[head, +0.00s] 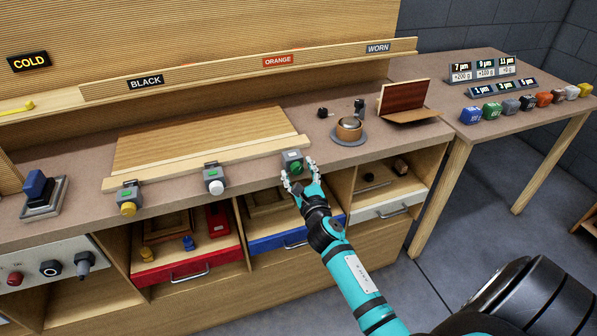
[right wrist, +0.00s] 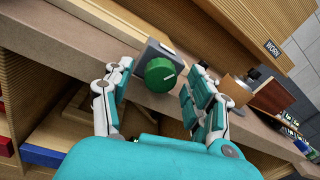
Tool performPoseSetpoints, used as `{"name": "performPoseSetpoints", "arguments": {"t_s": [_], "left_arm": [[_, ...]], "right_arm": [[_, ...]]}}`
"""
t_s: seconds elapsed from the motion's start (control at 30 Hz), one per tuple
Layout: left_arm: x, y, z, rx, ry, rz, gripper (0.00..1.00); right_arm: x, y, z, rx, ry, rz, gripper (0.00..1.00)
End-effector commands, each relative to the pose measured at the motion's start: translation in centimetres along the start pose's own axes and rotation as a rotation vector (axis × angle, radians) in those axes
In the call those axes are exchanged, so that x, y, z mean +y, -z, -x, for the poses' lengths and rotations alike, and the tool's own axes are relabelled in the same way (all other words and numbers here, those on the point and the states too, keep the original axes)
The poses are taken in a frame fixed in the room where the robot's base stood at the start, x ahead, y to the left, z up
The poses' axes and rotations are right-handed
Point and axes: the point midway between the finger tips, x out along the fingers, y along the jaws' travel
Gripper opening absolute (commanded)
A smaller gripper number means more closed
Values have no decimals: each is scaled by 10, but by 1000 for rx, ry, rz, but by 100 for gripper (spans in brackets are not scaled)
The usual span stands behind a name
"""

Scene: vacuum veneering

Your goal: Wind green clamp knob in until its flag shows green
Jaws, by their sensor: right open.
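The green clamp knob (right wrist: 160,76) is a round green dial with a pale line, on the front of a grey clamp block (right wrist: 145,52). In the head view the green knob (head: 296,168) is at the right end of the wooden bar, partly behind my fingers. My right gripper (head: 300,180) is open at the knob. In the right wrist view my right gripper's fingers (right wrist: 155,92) stand on either side of the knob with gaps, not closed on it. The clamp's flag is too small to read. My left gripper is out of view.
A clamp with a white knob (head: 216,187) and one with a yellow knob (head: 128,208) sit further left along the bar. A red drawer (head: 170,272) and a blue drawer (head: 270,243) are below. A round pot (head: 348,130) stands to the right.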

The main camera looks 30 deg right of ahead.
Motion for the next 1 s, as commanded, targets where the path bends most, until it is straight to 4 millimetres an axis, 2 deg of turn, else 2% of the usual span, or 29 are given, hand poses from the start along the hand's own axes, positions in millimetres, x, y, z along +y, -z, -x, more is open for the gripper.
{"name": "performPoseSetpoints", "arguments": {"t_s": [0.27, 0.7, 1.0], "left_arm": [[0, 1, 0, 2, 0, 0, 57], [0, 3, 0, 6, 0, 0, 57], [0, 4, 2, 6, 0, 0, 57]], "right_arm": [[0, 0, -2, -1, 0, 0, 57], [0, 0, -1, -1, 0, 0, 2], [0, -1, -1, 2, -1, -42, 2]]}}
